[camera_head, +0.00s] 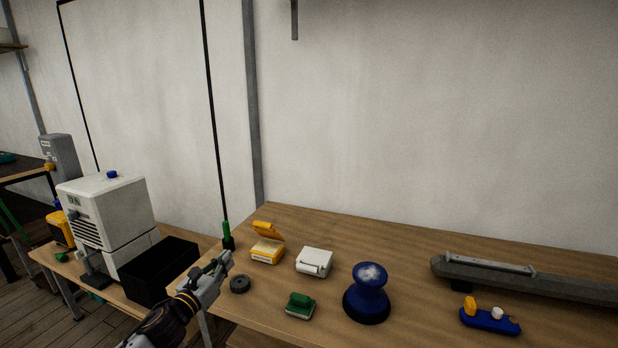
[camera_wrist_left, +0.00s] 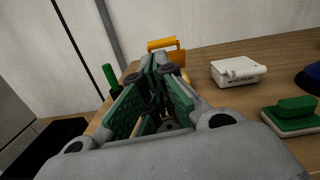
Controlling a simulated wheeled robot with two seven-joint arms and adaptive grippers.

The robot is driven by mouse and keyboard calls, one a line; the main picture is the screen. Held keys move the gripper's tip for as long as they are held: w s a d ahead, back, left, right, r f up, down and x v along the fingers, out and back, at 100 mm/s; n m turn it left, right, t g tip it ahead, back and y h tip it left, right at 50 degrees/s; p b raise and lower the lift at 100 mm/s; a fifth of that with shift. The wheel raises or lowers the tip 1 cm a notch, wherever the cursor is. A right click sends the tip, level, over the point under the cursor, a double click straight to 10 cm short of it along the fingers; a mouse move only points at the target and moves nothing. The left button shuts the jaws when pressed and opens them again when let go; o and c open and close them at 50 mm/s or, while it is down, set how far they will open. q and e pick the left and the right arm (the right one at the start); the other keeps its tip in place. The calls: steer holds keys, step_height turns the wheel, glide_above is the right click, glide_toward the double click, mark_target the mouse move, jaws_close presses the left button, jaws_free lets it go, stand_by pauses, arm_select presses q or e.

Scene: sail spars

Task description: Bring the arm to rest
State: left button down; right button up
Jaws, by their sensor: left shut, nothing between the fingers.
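My left gripper (camera_head: 222,262) is over the left edge of the wooden table, near a small dark round piece. Its fingers also show in the left wrist view (camera_wrist_left: 160,65); they are closed together with nothing between them. It points toward the yellow open-lidded box (camera_head: 267,243), apart from it. My right gripper is in neither view.
The table (camera_head: 400,246) holds a white box (camera_head: 314,262), a green-topped block (camera_head: 300,305), a blue bollard-shaped piece (camera_head: 368,295), a long grey spar (camera_head: 540,282) and a blue block (camera_head: 489,320). A white machine (camera_head: 110,215) and black bin (camera_head: 160,270) stand left.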

arm_select(q)
steer(key=s+f+n+g+y, duration=0.6)
steer(key=s+f+n, duration=0.75)
steer(key=n, duration=0.85)
steer(key=s+d+f+n+g, duration=0.1)
steer(key=s+f+n+g, duration=0.3)
steer(key=s+n, duration=0.5)
steer(key=s+d+f+n+g, duration=0.1)
steer(key=s+f+n+g, duration=0.4)
steer(key=s, duration=0.6)
step_height(320, 180, down, 33)
steer(key=s+a, duration=0.2)
steer(key=s, duration=0.1)
steer(key=s+a+f, duration=0.2)
steer(key=s+f, duration=0.7)
steer(key=s, duration=0.1)
steer(key=s+a+f+g, duration=0.1)
steer(key=s+a+f, duration=0.2)
steer(key=s+f, duration=0.6)
steer(key=shift+s+a+f, duration=0.2)
steer(key=shift+s+f, duration=0.15)
steer(key=shift+s, duration=0.65)
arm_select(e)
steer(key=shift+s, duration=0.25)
